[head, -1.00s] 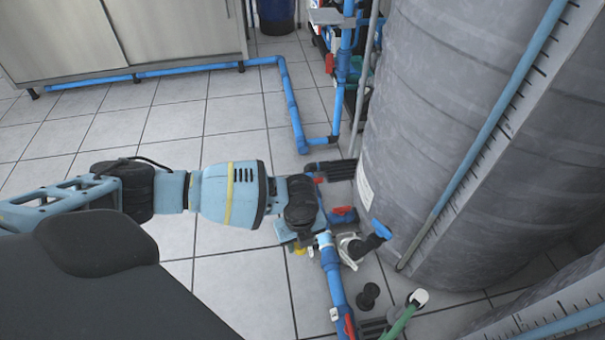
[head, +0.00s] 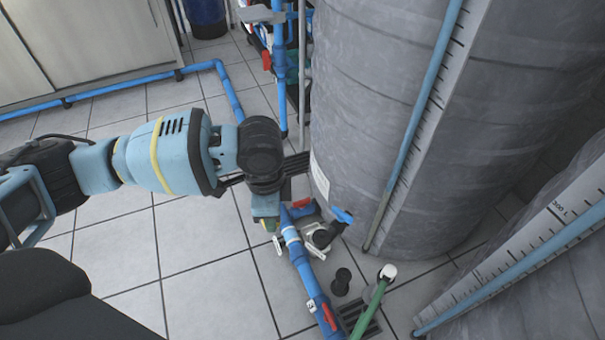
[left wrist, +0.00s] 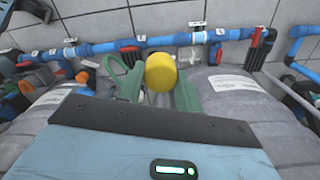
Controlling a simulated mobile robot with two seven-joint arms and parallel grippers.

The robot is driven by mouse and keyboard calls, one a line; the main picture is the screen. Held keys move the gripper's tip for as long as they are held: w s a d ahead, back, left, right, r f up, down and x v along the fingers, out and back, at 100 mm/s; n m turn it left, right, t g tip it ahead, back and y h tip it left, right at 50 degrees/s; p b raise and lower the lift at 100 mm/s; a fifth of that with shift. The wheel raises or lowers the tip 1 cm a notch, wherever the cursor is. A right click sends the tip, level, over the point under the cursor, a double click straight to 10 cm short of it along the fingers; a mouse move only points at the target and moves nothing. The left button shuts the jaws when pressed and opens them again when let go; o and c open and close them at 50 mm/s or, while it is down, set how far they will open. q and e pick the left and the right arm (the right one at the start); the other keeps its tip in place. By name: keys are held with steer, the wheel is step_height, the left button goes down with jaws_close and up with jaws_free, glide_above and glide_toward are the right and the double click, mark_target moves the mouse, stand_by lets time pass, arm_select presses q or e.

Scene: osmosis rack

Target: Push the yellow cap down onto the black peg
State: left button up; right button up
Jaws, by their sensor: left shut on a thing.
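The yellow cap (left wrist: 160,72) shows in the left wrist view between the two green fingers of my left gripper (left wrist: 158,88). The gripper is shut on it. In the head view my left gripper (head: 268,224) points down beside the blue floor pipe, and the cap is mostly hidden there. A short black peg-like piece (head: 342,281) stands near the floor, below and right of the gripper and apart from it. I cannot tell for certain that it is the task's peg. My right gripper is not in view.
A large grey tank (head: 390,110) stands close on the right, with a second tank (head: 540,270) at lower right. A blue pipe (head: 298,258) with red-handled valves and a green hose (head: 372,305) run near the peg. Tiled floor (head: 200,270) is clear at left.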

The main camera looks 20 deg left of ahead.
arm_select(q)
steer(key=s+r+n, duration=0.3)
steer(key=r+n, duration=0.3)
steer(key=r, duration=0.1)
steer(key=s+r+n, duration=0.3)
steer(key=r+n, duration=0.3)
steer(key=shift+s+a+r+n, duration=0.25)
steer(key=shift+s+r+n, duration=0.15)
steer(key=shift+d, duration=0.1)
